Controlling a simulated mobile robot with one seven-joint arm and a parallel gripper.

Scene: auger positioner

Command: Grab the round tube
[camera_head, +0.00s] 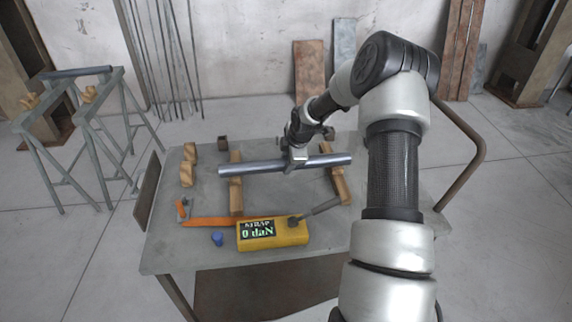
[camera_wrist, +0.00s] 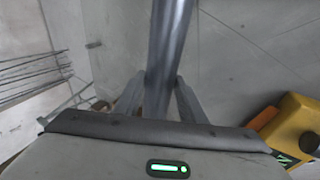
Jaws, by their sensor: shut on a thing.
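The round tube (camera_head: 245,168) is a long grey metal pipe lying level across the tabletop, over two wooden bars. I cannot tell whether it touches the bars. My gripper (camera_head: 297,160) reaches down on it near its middle and is shut around it. In the wrist view the tube (camera_wrist: 170,45) runs from the top edge down between the two fingers of my gripper (camera_wrist: 158,95), with one finger on each side. The tube's part beneath the gripper body is hidden.
Sawhorses (camera_head: 85,125) holding another pipe (camera_head: 77,72) stand left.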

